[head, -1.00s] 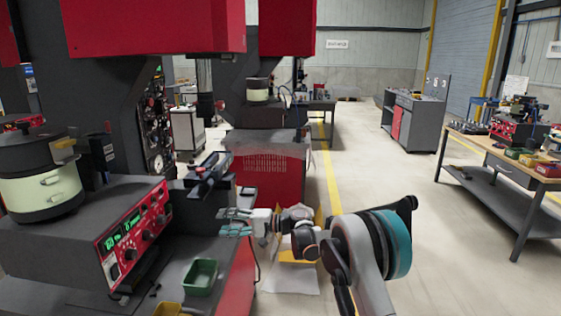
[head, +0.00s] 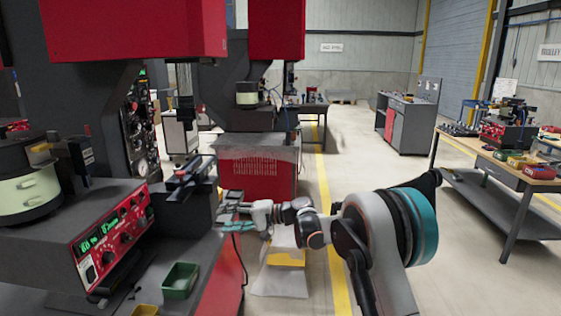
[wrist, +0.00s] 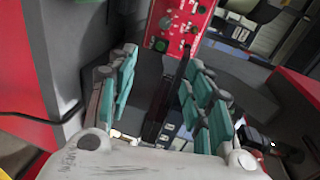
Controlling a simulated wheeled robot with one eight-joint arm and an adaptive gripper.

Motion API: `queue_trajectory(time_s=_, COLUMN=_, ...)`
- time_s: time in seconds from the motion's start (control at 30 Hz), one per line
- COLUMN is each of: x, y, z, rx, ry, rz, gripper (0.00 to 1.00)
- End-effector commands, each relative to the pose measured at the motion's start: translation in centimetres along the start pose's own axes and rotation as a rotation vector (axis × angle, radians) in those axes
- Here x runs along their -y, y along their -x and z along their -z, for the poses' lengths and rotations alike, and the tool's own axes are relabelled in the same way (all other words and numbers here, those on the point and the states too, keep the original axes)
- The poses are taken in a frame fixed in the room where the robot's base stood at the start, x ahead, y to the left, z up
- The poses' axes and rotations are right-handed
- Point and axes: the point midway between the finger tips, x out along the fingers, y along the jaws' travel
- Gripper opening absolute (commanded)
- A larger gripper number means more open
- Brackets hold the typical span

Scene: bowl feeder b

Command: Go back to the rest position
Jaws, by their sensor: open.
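My gripper (head: 232,218) is at the end of my arm in the middle of the head view, beside the dark block with the feeder track (head: 190,178). In the wrist view my gripper (wrist: 160,95) shows its teal-padded fingers spread apart with nothing held between them. A red panel with a green button (wrist: 178,30) lies beyond the fingers. The bowl feeder (head: 30,190), pale green with a black top, stands at the left of the head view, cut off by the frame edge.
A grey unit with a red control panel (head: 108,240) stands at the left. A green bin (head: 180,280) and a yellow bin (head: 145,310) sit below it. A wooden-topped workbench (head: 470,147) stands at the right. Open floor with a yellow line (head: 325,190) lies between.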

Motion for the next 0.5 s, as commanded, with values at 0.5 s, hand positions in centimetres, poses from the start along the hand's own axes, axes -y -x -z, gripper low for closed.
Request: queue_trajectory(time_s=0.5, x=6.4, y=9.9, z=-5.7, rx=-0.122, ry=0.100, rz=-0.322, gripper=0.47)
